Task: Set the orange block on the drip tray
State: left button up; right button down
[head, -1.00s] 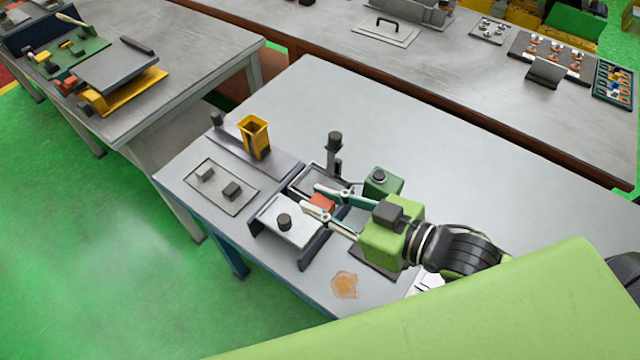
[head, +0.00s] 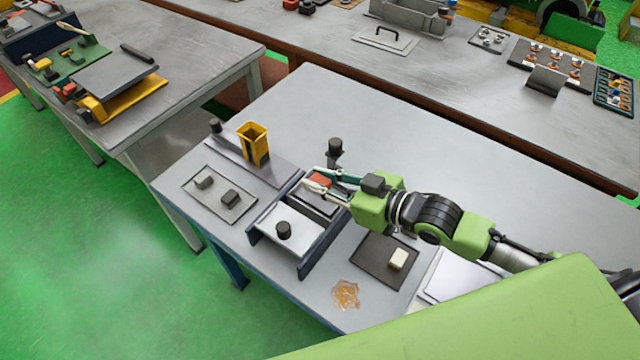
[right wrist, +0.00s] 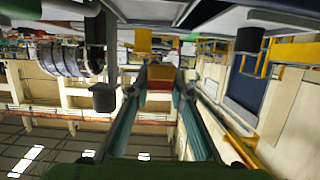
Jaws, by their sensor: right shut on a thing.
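The orange block (head: 321,181) is a small red-orange piece between the fingers of my right gripper (head: 318,184). The gripper is shut on it. In the right wrist view the block (right wrist: 160,83) shows between the two fingertips. In the head view block and gripper overlap a shallow grey tray (head: 312,202), which looks like the drip tray, between dark rails. Whether the block touches the tray or hangs above it I cannot tell. The fingers hide part of the tray. My left gripper is not in view.
A black-topped post (head: 335,148) stands just behind the gripper. A white plate with a black knob (head: 283,231) lies in front of the tray. A yellow bin (head: 253,141) stands to the left. An amber puddle (head: 346,294) and a dark mat (head: 369,274) lie toward the front.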

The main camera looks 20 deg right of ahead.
jog(key=shift+w+d+f, duration=0.2)
jog(key=shift+w+f, duration=0.7)
jog(key=shift+f, duration=0.1)
jog(key=f, duration=0.3)
jog(key=shift+w+d+p, duration=0.15)
jog(key=shift+w+p, duration=0.25)
jog(key=shift+f, duration=0.35)
jog(key=shift+s+f, duration=0.1)
jog(key=c, duration=1.8)
grip_release()
